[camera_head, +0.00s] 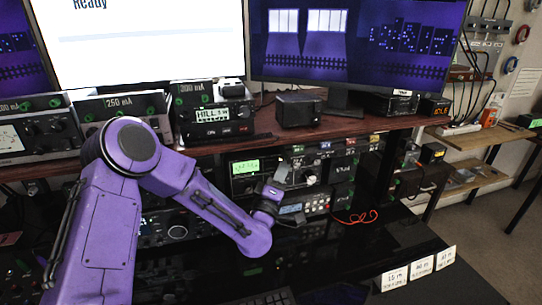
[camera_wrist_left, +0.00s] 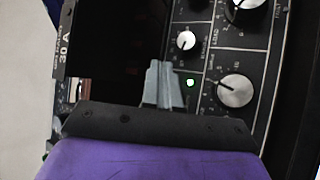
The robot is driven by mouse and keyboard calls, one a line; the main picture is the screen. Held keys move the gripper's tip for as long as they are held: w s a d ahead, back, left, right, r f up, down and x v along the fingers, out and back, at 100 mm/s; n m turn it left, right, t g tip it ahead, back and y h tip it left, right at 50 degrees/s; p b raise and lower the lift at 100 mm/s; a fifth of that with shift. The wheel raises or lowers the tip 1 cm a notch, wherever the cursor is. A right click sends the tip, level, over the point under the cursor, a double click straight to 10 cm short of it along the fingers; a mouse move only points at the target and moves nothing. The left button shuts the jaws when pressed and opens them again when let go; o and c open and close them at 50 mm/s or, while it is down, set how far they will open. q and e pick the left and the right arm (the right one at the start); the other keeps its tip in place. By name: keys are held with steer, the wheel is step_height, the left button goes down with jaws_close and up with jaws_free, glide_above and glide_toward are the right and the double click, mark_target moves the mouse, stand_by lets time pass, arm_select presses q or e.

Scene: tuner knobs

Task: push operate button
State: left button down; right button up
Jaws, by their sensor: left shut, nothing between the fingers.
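My left gripper (camera_head: 279,178) reaches from the left to the front of the radio equipment under the wooden shelf. Its grey fingers, seen in the left wrist view (camera_wrist_left: 161,68), are shut with nothing between them. They lie over the edge between a dark screen area and a black control panel (camera_wrist_left: 212,62). A small lit green dot (camera_wrist_left: 190,82) sits just right of the fingers. I cannot read a label marking the operate button, and cannot tell whether the fingertips touch the panel. My right gripper is not in view.
The panel carries a small white knob (camera_wrist_left: 186,41) and a large silver knob (camera_wrist_left: 235,90). The wooden shelf (camera_head: 345,128) overhangs the lower gear. A red cable (camera_head: 356,216) lies right of the gripper.

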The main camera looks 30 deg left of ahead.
arm_select(q)
steer(key=s+d+b, duration=0.2)
steer(key=s+d, duration=0.2)
steer(key=shift+d+b, duration=0.2)
steer(key=shift+b, duration=0.15)
stand_by(0.4)
